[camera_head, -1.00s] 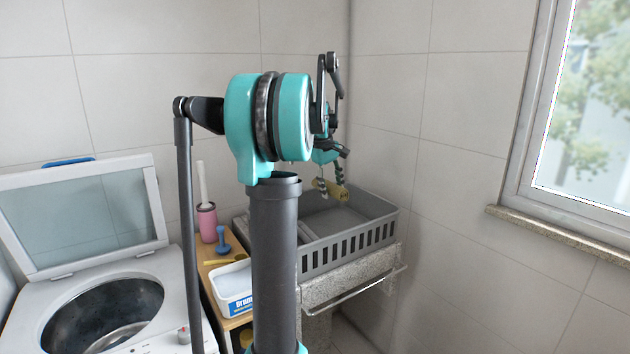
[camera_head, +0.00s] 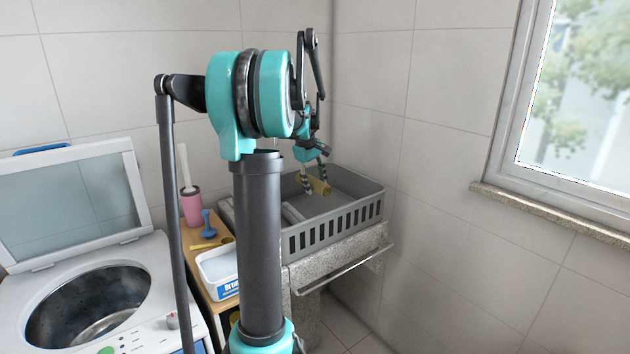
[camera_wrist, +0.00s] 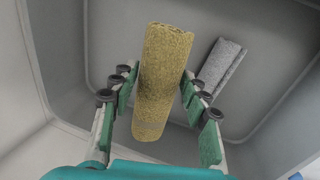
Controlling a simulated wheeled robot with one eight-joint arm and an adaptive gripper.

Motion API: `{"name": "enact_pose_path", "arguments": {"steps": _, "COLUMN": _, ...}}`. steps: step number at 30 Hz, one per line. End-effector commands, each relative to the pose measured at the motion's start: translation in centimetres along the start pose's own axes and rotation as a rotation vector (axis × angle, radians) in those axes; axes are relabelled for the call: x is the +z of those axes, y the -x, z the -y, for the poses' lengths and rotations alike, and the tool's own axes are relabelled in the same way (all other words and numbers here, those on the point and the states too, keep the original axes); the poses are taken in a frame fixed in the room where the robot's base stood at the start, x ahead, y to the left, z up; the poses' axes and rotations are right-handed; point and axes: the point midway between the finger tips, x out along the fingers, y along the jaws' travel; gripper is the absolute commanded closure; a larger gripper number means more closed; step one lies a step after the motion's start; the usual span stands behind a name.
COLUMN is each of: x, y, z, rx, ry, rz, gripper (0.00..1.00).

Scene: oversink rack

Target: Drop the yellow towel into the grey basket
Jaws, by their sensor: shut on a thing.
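The yellow towel (camera_head: 320,187) is rolled up and held in my gripper (camera_head: 315,186), over the grey basket (camera_head: 335,230). The basket has a slotted front wall and sits on a speckled stone sink. In the wrist view the yellow towel (camera_wrist: 163,75) stands lengthwise between the fingers of my gripper (camera_wrist: 160,92). The gripper is shut on it. The basket's grey inner wall and floor (camera_wrist: 115,40) lie behind the towel. I cannot tell how far the towel is above the basket floor.
A grey roll (camera_wrist: 220,67) lies in the basket, right of the towel. An open washing machine (camera_head: 85,305) stands at the left. A wooden shelf holds a white box (camera_head: 217,270), a blue item (camera_head: 208,225) and a pink holder (camera_head: 191,207). A metal rail (camera_head: 345,272) runs along the sink front.

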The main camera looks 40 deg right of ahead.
Motion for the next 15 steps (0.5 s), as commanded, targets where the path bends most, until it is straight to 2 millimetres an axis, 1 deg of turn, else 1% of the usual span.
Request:
{"name": "enact_pose_path", "arguments": {"steps": 3, "x": 0.00, "y": 0.01, "z": -0.01, "rx": 0.000, "ry": 0.000, "rz": 0.000, "gripper": 0.83}}
{"name": "enact_pose_path", "arguments": {"steps": 4, "x": 0.00, "y": 0.01, "z": -0.01, "rx": 0.000, "ry": 0.000, "rz": 0.000, "gripper": 0.53}}
{"name": "enact_pose_path", "arguments": {"steps": 9, "x": -0.01, "y": 0.01, "z": -0.01, "rx": 0.000, "ry": 0.000, "rz": 0.000, "gripper": 0.32}}
{"name": "enact_pose_path", "arguments": {"steps": 10, "x": -0.01, "y": 0.01, "z": -0.01, "rx": 0.000, "ry": 0.000, "rz": 0.000, "gripper": 0.30}}
{"name": "enact_pose_path", "arguments": {"steps": 15, "x": 0.00, "y": 0.01, "z": -0.01, "rx": 0.000, "ry": 0.000, "rz": 0.000, "gripper": 0.30}}
